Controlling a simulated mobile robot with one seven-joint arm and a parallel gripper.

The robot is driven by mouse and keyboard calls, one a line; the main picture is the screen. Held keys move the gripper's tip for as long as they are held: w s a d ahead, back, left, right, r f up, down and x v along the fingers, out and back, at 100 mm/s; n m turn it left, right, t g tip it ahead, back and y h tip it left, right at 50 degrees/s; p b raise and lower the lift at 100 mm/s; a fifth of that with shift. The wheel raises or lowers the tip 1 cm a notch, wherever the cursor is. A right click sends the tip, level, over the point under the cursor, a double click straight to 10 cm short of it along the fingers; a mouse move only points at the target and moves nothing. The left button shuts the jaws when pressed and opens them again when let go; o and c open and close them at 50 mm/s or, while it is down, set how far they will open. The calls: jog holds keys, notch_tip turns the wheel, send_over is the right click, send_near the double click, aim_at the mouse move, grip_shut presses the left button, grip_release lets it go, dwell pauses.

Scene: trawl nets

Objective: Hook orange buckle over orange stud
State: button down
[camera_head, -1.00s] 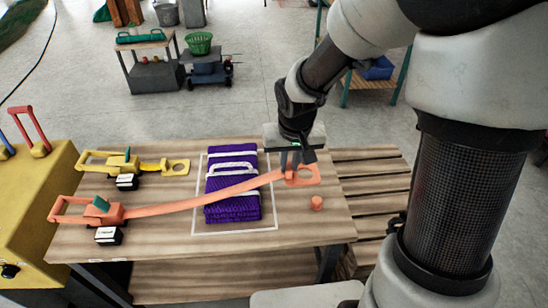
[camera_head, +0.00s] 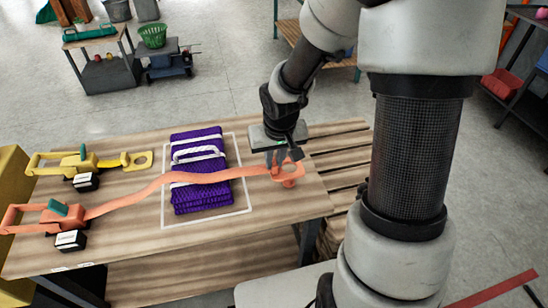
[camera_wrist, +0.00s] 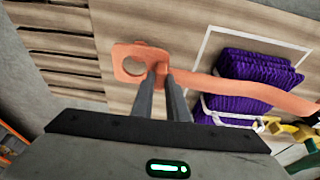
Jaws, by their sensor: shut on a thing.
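The orange buckle (camera_head: 292,168) is a flat plate with a round hole, at the right end of the orange strap (camera_head: 135,196). My gripper (camera_head: 276,163) is shut on the buckle at the strap side of its hole. In the wrist view the fingertips (camera_wrist: 162,72) pinch the buckle (camera_wrist: 122,62), and its hole is open to view. The orange stud (camera_head: 289,183) shows just below the buckle in the head view, near the table's right edge. The buckle partly covers it, and I cannot tell whether the hole is around it. The stud is not clear in the wrist view.
The strap crosses a folded purple net (camera_head: 200,146) inside a white outline (camera_head: 242,205). It runs to an orange ratchet (camera_head: 66,218) at the left. A yellow ratchet strap (camera_head: 110,161) lies behind. A slatted pallet (camera_head: 345,150) stands beyond the table's right edge.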

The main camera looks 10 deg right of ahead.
aim_at(275, 174)
jog(key=shift+f+b, duration=2.3)
jog(key=shift+f, duration=0.7)
jog(key=c, duration=1.7)
grip_release()
jog(key=shift+o, duration=0.2)
